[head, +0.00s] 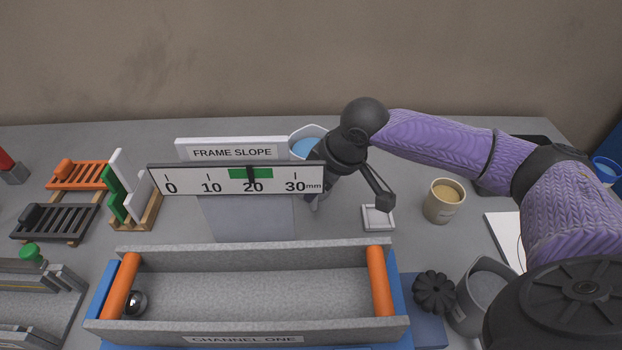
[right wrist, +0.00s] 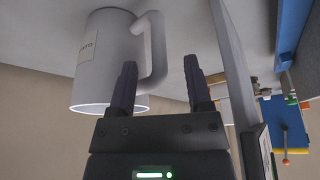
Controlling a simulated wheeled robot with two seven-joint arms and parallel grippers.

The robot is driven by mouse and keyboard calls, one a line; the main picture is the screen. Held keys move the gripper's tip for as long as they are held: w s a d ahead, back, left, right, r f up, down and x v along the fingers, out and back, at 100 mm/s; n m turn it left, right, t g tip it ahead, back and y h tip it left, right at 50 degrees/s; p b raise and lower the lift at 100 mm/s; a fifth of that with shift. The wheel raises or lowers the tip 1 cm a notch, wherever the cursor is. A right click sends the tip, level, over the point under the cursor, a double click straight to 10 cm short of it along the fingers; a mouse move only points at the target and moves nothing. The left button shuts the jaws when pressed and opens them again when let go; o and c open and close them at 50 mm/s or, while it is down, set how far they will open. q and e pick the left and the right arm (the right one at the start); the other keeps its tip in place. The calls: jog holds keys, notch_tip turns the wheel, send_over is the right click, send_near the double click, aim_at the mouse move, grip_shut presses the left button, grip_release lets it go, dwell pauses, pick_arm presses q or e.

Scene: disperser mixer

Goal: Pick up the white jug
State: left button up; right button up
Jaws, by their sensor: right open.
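The white jug (right wrist: 108,60) shows in the right wrist view, which is upside down, with a pale label on its side and its handle toward my right gripper (right wrist: 160,62). That gripper is open. The handle appears in the gap between the two fingers, but I cannot tell whether it is at their depth. In the head view the jug (head: 306,147) stands behind the slope gauge with blue contents showing at its top. My right gripper and wrist (head: 314,200) partly hide it. My left gripper is not in view.
The "FRAME SLOPE" gauge board (head: 236,180) stands close to the left of the right gripper. A grey trough (head: 250,292) with orange rollers lies in front. A small white dish (head: 377,218) and a beige cup (head: 443,203) stand to the right.

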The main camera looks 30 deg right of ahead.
aim_at(314, 208)
jog(key=x, duration=0.2)
jog(key=b+x, duration=0.1)
jog(key=shift+s+f+b, duration=0.1)
jog(key=shift+f+b, duration=0.2)
jog(key=shift+f, duration=0.45)
jog(key=shift+r, duration=0.15)
jog(key=shift+c, duration=0.2)
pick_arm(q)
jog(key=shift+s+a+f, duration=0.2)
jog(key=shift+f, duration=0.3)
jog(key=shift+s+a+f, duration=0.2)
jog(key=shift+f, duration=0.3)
pick_arm(e)
grip_shut()
